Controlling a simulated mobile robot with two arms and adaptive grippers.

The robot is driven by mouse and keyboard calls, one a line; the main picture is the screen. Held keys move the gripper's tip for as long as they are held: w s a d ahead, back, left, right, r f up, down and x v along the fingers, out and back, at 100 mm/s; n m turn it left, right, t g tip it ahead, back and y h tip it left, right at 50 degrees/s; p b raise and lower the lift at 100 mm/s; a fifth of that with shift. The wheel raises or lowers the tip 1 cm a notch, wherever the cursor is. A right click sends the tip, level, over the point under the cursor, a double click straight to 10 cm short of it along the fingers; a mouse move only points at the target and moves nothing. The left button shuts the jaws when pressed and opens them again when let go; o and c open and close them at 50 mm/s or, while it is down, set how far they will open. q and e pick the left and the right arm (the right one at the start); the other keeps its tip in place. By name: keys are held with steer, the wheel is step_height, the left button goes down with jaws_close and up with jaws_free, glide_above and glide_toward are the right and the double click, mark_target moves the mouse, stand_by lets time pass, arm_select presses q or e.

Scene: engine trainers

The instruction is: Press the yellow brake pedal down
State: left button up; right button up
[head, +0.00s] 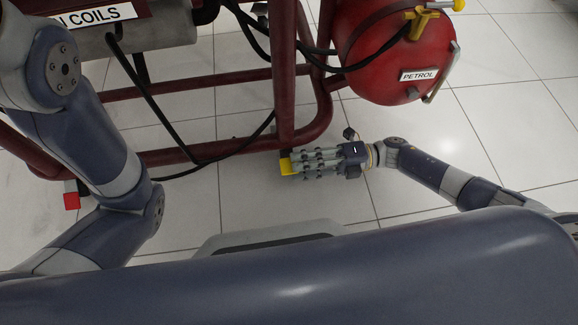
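The yellow brake pedal (286,167) is low by the floor, at the foot of the dark red frame, in the middle of the head view. My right gripper (296,163) comes in from the right with its fingers stretched out to the left. Its fingertips overlap the pedal's right side in the picture and hide part of it. I cannot tell whether they touch it, or how far down the pedal is. The fingers lie side by side; whether they are open or shut is unclear. My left arm is at the left, but its gripper is out of view.
The dark red tube frame (284,70) stands around the pedal. A red petrol tank (388,50) with a yellow tap (420,20) is at the upper right. Black cables hang across the frame. A red pedal (71,200) is at the left. Tiled floor is clear at the right.

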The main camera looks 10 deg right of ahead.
mark_target(289, 166)
steer(key=shift+a+b, duration=0.45)
steer(key=shift+a, duration=1.3)
jaws_close()
steer(key=shift+w+f+n, duration=0.1)
steer(key=shift+f+n, duration=0.5)
steer(key=shift+n, duration=0.5)
steer(key=shift+w+f+n, duration=0.1)
steer(key=shift+f+n, duration=0.5)
steer(key=shift+n, duration=0.5)
jaws_free()
